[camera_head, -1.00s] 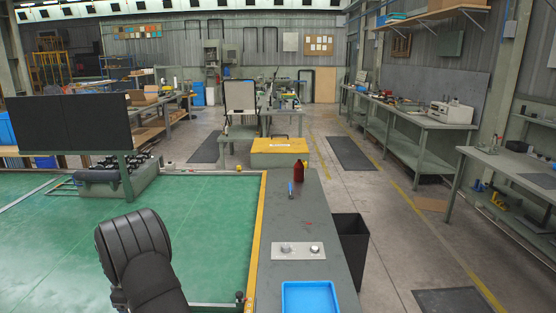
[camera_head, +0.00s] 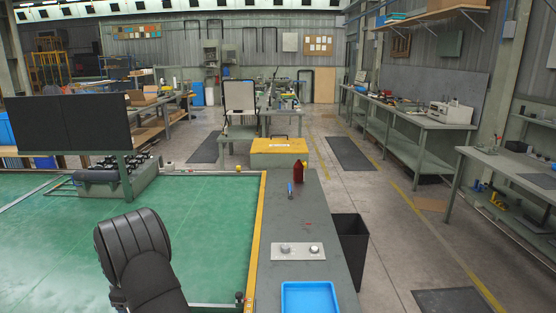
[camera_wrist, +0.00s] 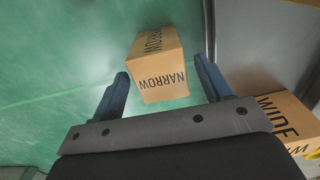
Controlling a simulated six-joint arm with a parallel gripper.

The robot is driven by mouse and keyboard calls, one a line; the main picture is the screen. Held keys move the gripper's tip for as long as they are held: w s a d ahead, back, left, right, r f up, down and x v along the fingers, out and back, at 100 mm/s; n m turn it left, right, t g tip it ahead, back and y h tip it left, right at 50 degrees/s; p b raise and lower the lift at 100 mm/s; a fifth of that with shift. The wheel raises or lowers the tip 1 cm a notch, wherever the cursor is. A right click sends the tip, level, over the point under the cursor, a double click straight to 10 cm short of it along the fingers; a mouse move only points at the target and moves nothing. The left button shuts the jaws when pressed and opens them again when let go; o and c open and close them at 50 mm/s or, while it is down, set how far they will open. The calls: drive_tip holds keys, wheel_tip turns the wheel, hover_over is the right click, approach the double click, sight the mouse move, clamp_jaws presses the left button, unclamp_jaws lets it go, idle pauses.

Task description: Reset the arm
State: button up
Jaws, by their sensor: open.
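My gripper (camera_wrist: 161,68) shows in the wrist view with its two blue fingers spread wide apart. It is open and holds nothing. A cardboard box marked NARROW (camera_wrist: 158,62) shows between and beyond the fingers, over the green surface. The gap in depth between fingers and box is hard to tell. A second cardboard box marked WIDE (camera_wrist: 283,112) lies to the right of the right finger, partly cut off by the frame edge. I cannot make out my gripper or these two boxes in the head view.
A grey bench (camera_head: 310,212) carries a blue tray (camera_head: 309,298), a plate with two knobs (camera_head: 298,251) and a red bottle (camera_head: 298,173). A dark bin (camera_head: 349,245) stands beside it.

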wheel_tip(320, 180, up, 9)
drive_tip(key=shift+f, duration=0.1)
wheel_tip(320, 180, down, 12)
drive_tip(key=shift+s, duration=0.1)
drive_tip(key=r, duration=0.3)
drive_tip(key=d+r, duration=0.1)
drive_tip(key=r, duration=0.1)
drive_tip(key=shift+w+r, duration=0.2)
drive_tip(key=w+d+r+m, duration=0.2)
drive_tip(key=d+m, duration=0.3)
drive_tip(key=d, duration=0.5)
drive_tip(key=w+d+r+m, duration=0.2)
drive_tip(key=d+r+m, duration=0.3)
drive_tip(key=d, duration=0.6)
drive_tip(key=w+d+r+m, duration=0.2)
drive_tip(key=d+m, duration=0.4)
drive_tip(key=d, duration=0.5)
drive_tip(key=shift+r+m, duration=0.4)
drive_tip(key=shift+r, duration=0.3)
drive_tip(key=shift+d, duration=0.1)
idle(0.3)
